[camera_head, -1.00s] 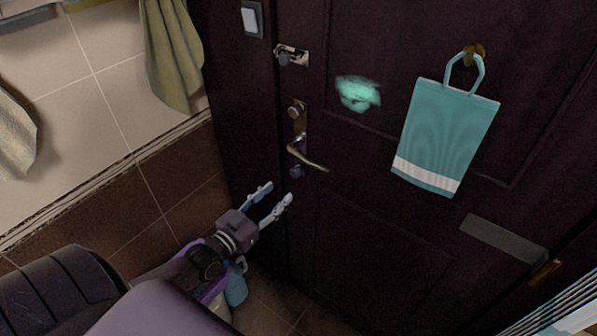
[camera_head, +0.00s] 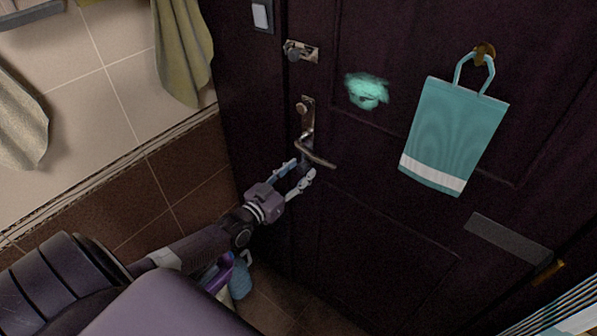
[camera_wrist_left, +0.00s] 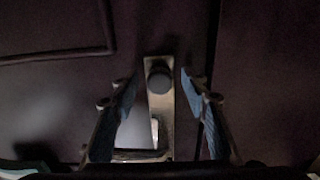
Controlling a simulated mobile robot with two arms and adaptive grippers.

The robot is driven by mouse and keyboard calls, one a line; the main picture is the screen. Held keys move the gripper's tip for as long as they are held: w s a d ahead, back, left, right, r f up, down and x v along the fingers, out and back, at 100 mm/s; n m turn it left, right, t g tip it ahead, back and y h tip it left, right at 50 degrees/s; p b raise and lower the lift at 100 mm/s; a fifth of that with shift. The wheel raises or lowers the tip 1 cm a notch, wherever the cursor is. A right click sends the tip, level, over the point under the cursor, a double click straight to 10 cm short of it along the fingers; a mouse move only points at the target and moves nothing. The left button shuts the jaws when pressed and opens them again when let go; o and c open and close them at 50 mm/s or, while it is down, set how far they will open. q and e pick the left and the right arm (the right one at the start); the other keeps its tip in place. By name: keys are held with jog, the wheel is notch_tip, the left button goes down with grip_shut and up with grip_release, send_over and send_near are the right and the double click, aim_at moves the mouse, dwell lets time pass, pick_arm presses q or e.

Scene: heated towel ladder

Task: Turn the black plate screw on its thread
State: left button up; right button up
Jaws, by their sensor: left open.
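The black plate screw (camera_wrist_left: 159,80) is a dark round knob at one end of the metal door plate (camera_wrist_left: 161,112). In the wrist view it sits between my left gripper's two fingertips, with gaps on both sides. My left gripper (camera_head: 303,170) is open, just below the lever handle (camera_head: 316,155) in the head view. There the fingers mostly hide the screw. The metal plate (camera_head: 308,116) with its upper round knob (camera_head: 302,108) stands above. I cannot tell how far the fingertips are from the door. My right gripper is not in view.
A latch (camera_head: 301,51) is higher on the dark door (camera_head: 385,215). A mail slot (camera_head: 508,240) lies lower right. Bottles (camera_head: 239,278) stand on the floor beneath my arm.

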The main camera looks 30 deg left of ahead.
pick_arm(q)
grip_shut()
jog(key=shift+m, duration=0.4)
